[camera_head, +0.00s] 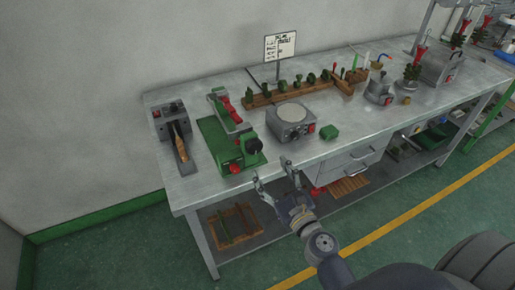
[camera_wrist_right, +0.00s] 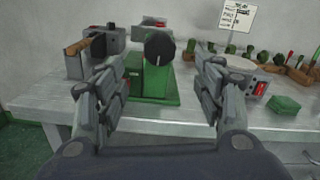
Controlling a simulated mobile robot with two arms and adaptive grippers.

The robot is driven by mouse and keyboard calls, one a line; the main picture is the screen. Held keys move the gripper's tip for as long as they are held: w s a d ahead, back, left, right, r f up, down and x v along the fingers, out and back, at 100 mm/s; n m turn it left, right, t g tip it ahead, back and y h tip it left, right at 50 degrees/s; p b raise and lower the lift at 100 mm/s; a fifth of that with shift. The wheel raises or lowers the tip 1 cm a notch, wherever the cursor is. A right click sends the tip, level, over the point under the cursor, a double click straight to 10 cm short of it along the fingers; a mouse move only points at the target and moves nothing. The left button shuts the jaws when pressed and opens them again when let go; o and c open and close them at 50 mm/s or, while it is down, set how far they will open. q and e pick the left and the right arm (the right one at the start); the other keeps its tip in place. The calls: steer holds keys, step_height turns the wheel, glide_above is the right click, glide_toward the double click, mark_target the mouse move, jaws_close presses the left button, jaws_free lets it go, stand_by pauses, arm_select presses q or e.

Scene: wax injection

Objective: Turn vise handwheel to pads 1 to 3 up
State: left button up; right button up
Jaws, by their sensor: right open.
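The green vise (camera_head: 216,139) stands near the front edge of the bench, toward its left end. Its black round handwheel (camera_head: 254,146) faces the front, and a red knob (camera_head: 235,168) sits low beside it. In the right wrist view the handwheel (camera_wrist_right: 159,46) shows a pale mark line and lies between and beyond my fingers. My right gripper (camera_head: 272,175) is open and empty, in front of the bench edge and apart from the handwheel. The pad numbers cannot be read. My left gripper is not in view.
A grey box with a round plate (camera_head: 291,121) and a green block (camera_head: 329,132) stand right of the vise. A grey device with a wooden-handled tool (camera_head: 171,125) stands left. A wooden rack (camera_head: 290,92) and sign (camera_head: 280,46) are behind. The bench front strip is mostly clear.

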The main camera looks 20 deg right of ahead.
mark_target(256, 149)
steer(key=w, duration=0.4)
steer(key=w+p, duration=0.1)
steer(key=w, duration=0.4)
steer(key=shift+w+a+p, duration=0.2)
steer(key=shift+w+p, duration=0.05)
steer(key=shift+p, duration=0.05)
steer(key=c, duration=1)
